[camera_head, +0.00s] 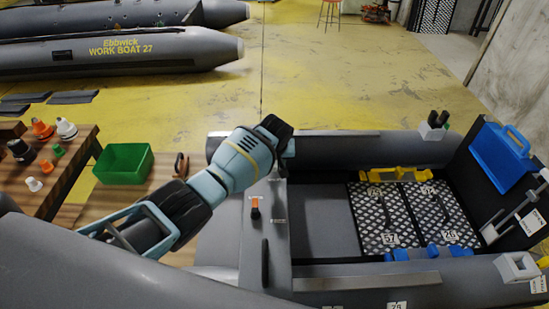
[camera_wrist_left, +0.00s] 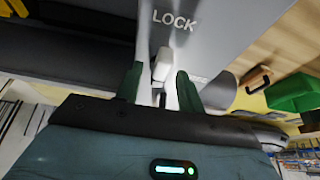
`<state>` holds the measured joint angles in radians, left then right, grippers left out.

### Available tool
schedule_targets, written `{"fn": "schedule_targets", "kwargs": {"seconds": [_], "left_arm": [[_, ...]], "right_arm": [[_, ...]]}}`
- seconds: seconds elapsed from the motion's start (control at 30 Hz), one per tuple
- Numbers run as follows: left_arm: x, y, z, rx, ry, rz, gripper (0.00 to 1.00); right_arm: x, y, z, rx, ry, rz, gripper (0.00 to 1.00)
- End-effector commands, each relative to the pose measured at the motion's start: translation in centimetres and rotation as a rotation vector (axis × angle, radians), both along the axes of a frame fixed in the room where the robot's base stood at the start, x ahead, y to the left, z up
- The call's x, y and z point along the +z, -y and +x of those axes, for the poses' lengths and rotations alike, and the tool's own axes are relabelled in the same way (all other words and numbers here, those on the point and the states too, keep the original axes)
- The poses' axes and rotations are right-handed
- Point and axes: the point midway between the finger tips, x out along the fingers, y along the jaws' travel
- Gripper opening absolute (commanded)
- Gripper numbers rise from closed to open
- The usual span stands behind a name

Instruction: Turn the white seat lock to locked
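The white seat lock (camera_wrist_left: 161,66) is a small upright lever below the word LOCK on a grey panel in the left wrist view. My left gripper (camera_wrist_left: 158,80) is open, with one dark green finger on each side of the lever and a visible gap to each. I cannot tell whether the lever touches anything. In the head view my left gripper (camera_head: 283,152) is at the far end of the grey seat (camera_head: 232,235), and the lock is hidden behind it. My right gripper is not in view.
An orange-topped black switch (camera_head: 255,207) stands on the seat nearby. The boat's tube (camera_head: 385,150), yellow bracket (camera_head: 395,174) and blue box (camera_head: 500,157) lie to the right.

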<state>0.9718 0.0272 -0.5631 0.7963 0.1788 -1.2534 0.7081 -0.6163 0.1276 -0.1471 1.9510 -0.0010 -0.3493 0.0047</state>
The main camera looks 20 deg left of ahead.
Motion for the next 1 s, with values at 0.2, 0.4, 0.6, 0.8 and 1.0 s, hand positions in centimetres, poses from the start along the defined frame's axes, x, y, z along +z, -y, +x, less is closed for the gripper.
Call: {"fn": "schedule_targets", "kwargs": {"seconds": [0.2, 0.4, 0.6, 0.8, 1.0], "left_arm": [[0.8, 0.1, -0.3, -0.001, 0.000, -0.001, 0.38], [2.7, 0.3, -1.1, 0.000, 0.001, -0.001, 0.38], [5.4, 0.6, -2.0, -0.001, 0.003, -0.001, 0.38], [6.8, 0.8, -2.7, 0.001, 0.000, -0.001, 0.38], [7.2, 0.8, -2.9, 0.001, 0.000, 0.000, 0.38]], "right_arm": [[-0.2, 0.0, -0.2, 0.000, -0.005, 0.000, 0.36], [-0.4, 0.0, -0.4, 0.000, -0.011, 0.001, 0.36], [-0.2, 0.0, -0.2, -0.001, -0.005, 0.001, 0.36], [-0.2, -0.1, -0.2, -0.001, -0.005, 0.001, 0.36], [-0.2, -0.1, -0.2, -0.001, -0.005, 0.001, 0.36]]}}
